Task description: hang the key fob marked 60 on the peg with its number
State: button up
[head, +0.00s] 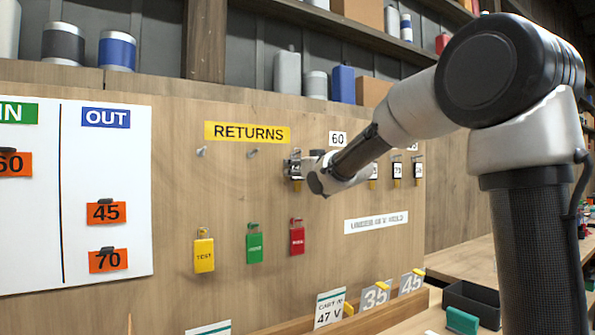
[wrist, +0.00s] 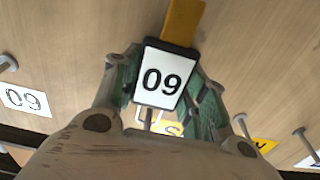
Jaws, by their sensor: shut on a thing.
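My gripper (head: 303,165) is shut on the key fob marked 60, a white-faced tag with a dark frame (wrist: 160,82). In the wrist view it appears upside down, with a yellow part (wrist: 183,20) at its top edge. In the head view the fob (head: 294,166) is at the left tip of my gripper, in front of the wooden board. The white 60 label (head: 338,139) is up and right of the fob. The label also shows at the left in the wrist view (wrist: 24,100), with a grey peg (wrist: 8,63) near it. In the head view that peg is hidden behind my arm.
Two bare pegs (head: 252,153) are under the yellow RETURNS sign (head: 247,132). Several fobs (head: 397,170) hang right of my wrist. Yellow (head: 204,254), green (head: 254,248) and red (head: 297,239) tags hang below. A white IN/OUT board (head: 135,185) is at the left.

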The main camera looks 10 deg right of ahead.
jog(key=s, duration=0.1)
jog(key=s+d, duration=0.1)
jog(key=s, duration=0.1)
jog(key=s+r, duration=0.1)
jog(key=shift+s+d+r, duration=0.1)
jog(key=shift+s+d, duration=0.15)
dwell(0.7)
jog(key=v, duration=0.5)
dwell(0.4)
dwell(0.4)
